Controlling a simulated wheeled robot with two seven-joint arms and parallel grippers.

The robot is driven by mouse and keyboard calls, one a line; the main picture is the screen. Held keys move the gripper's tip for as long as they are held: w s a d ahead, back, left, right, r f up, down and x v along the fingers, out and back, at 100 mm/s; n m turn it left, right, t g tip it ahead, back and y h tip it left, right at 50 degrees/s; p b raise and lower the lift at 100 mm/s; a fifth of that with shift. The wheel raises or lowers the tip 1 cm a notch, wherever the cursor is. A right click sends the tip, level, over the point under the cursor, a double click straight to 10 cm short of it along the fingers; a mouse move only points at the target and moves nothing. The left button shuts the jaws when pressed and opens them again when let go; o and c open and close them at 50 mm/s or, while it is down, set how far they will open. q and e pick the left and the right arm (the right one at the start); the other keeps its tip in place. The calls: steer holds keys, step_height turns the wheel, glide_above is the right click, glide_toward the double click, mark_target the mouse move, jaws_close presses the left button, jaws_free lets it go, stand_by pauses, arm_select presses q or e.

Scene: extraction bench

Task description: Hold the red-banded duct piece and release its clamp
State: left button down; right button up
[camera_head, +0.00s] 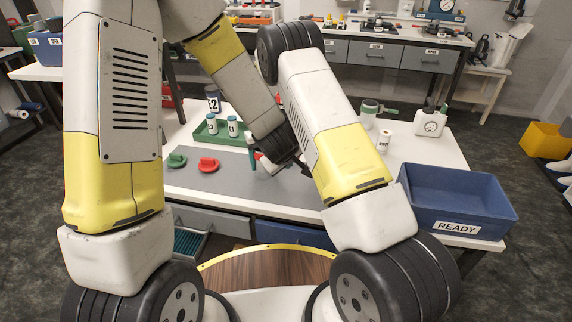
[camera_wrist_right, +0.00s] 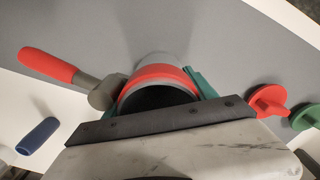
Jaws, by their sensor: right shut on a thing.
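In the right wrist view the duct piece (camera_wrist_right: 172,72), a grey tube with a red band, sits between the teal fingers of my right gripper (camera_wrist_right: 160,88), which is shut on it. A grey clamp (camera_wrist_right: 106,92) with a red handle (camera_wrist_right: 48,65) sticks out from the left side of the duct piece. I cannot tell whether it is fastened. In the head view my left forearm reaches down to the bench and ends in a dark wrist (camera_head: 278,146).
A red knob (camera_head: 209,164) and a green knob (camera_head: 177,161) lie on the grey mat (camera_head: 225,183). A green tray (camera_head: 205,139) with bottles stands behind. A blue READY bin (camera_head: 455,190) is at the right. A blue cylinder (camera_wrist_right: 38,136) shows in the wrist view.

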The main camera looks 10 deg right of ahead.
arm_select(q)
steer(key=shift+r, duration=0.1)
arm_select(e)
steer(key=o, duration=1.7)
steer(key=shift+r, duration=0.1)
